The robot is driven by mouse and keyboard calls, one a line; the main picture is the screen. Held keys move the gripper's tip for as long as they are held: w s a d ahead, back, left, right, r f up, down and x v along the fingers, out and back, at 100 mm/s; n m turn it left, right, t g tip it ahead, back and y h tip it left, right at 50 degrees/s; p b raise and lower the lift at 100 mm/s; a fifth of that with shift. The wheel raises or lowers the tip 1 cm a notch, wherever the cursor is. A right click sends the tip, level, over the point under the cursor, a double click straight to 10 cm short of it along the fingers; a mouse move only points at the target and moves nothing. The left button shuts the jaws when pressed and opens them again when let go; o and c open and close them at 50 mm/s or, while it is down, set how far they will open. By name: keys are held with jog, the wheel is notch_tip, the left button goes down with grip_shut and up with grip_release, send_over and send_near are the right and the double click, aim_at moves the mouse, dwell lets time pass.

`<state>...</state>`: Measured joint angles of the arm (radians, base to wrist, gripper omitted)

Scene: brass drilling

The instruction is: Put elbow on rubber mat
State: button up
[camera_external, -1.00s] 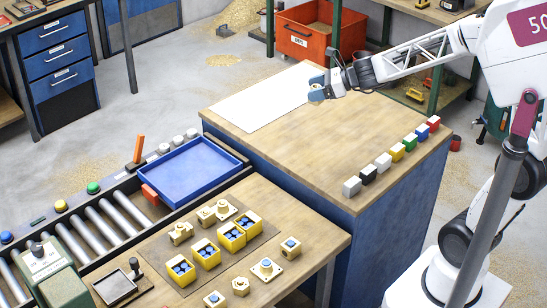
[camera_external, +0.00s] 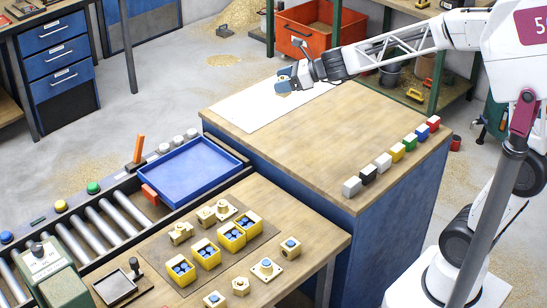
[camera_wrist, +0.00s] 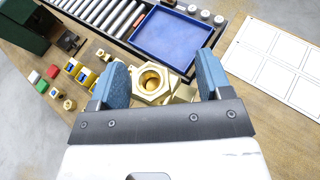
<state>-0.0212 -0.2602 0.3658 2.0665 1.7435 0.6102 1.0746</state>
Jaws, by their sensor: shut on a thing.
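A brass elbow with a hexagonal collar and open bore (camera_wrist: 152,82) sits between the blue fingers of my gripper (camera_wrist: 162,72). In the external view my gripper (camera_external: 284,84) is shut on it, held above the far part of the large wooden worktop; the elbow is mostly hidden there. A thin grey-brown mat (camera_external: 163,249), apparently the rubber mat, lies on the lower front bench, well away from my gripper. Yellow boxes with blue contents (camera_external: 206,253) and several brass fittings (camera_external: 180,233) stand on the mat.
A white sheet (camera_external: 255,110) with printed rectangles lies on the worktop below my gripper. A row of coloured blocks (camera_external: 383,161) lines the worktop's right side. A blue tray (camera_external: 190,170) is on the roller conveyor (camera_external: 105,225). The worktop's middle is clear.

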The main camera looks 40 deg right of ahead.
jog(key=w+a, duration=0.4)
jog(key=a, duration=0.5)
jog(key=w+a, duration=0.4)
jog(key=a, duration=0.5)
jog(key=m+t+h, duration=0.1)
jog(key=m+h, duration=0.1)
send_over(149, 248)
notch_tip(149, 248, down, 25)
jog(key=shift+r, duration=0.15)
dwell(1.2)
jog(key=shift+f, duration=3.1)
jog(key=shift+f, duration=1.9)
jog(key=shift+f, duration=0.1)
